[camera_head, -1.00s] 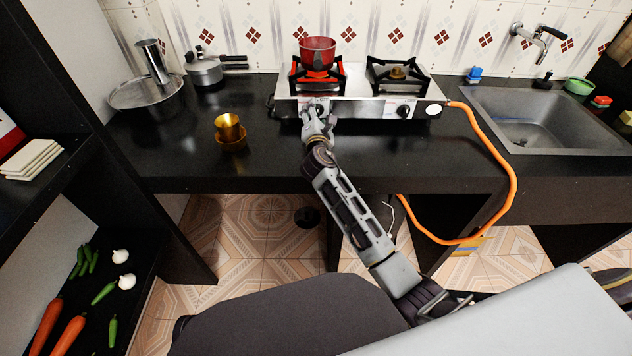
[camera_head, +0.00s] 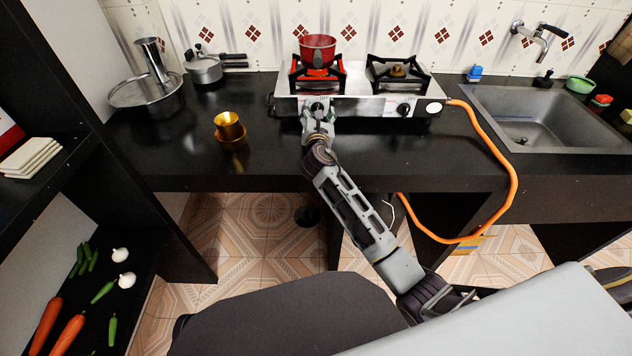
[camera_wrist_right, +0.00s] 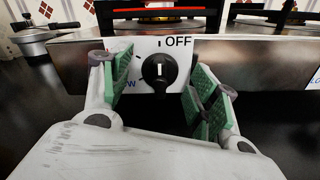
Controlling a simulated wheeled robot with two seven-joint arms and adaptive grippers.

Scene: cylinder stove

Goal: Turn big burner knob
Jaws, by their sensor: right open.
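The two-burner stove (camera_head: 360,106) stands on the black counter. Its left knob (camera_head: 318,105) is round and black, below the burner that glows red. In the right wrist view the knob (camera_wrist_right: 159,71) sits on a white plate with "OFF" at upper right, and its white line points nearly straight up. My right gripper (camera_head: 318,117) is at the stove front. In the right wrist view its green-padded fingers (camera_wrist_right: 160,95) are open, one on each side of the knob, with gaps showing. My left gripper is out of view.
A red pot (camera_head: 318,51) sits on the left burner. The second knob (camera_head: 404,109) is to the right, near the orange hose (camera_head: 497,150). A golden cup (camera_head: 229,126) stands on the counter at left. The counter before the stove is clear apart from my arm.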

